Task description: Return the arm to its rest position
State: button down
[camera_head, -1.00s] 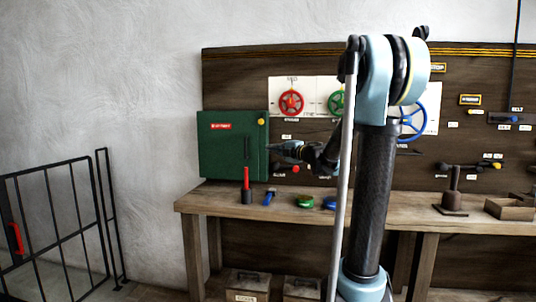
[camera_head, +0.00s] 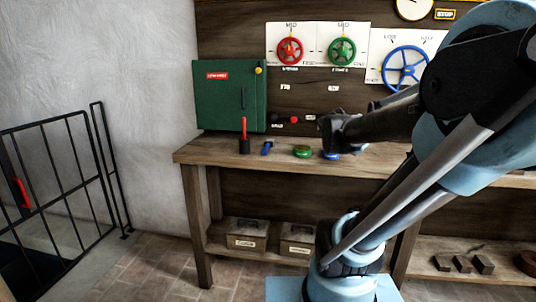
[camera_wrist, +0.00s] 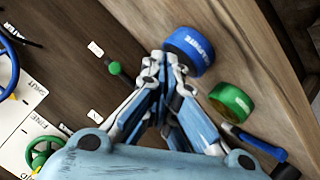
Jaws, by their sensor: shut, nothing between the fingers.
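My arm stands at the right in the head view, bent and leaning right, with its forearm reaching left over the workbench (camera_head: 185,155). The fingers are not clear in the head view. In the wrist view my gripper (camera_wrist: 157,62) is shut and empty, its fingertips together. A blue round piece (camera_wrist: 190,50) lies just beyond and right of the fingertips in that view. A green round piece (camera_wrist: 231,102) lies further right.
A green cabinet (camera_head: 228,95), red (camera_head: 290,51), green (camera_head: 342,51) and blue (camera_head: 405,67) handwheels are on the wall panel. A red-handled lever (camera_head: 244,138) stands on the bench. Labelled boxes (camera_head: 246,236) sit on the lower shelf. A barred gate (camera_head: 60,180) is at the left.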

jog(key=s+a+f+m+g+y, duration=0.1)
jog(key=s+a+f+g+y, duration=0.1)
jog(key=s+f, duration=0.6)
jog(key=s+a+f+m+g+y, duration=0.2)
jog(key=s+a+f+g, duration=0.3)
jog(key=s, duration=1.1)
notch_tip(320, 180, down, 5)
jog(key=shift+s+r+g, duration=0.2)
jog(key=shift+g, duration=0.9)
jog(key=shift+a, duration=0.1)
jog(key=shift+w+f, duration=0.2)
jog(key=shift+w, duration=0.3)
jog(key=c, duration=2.4)
grip_release()
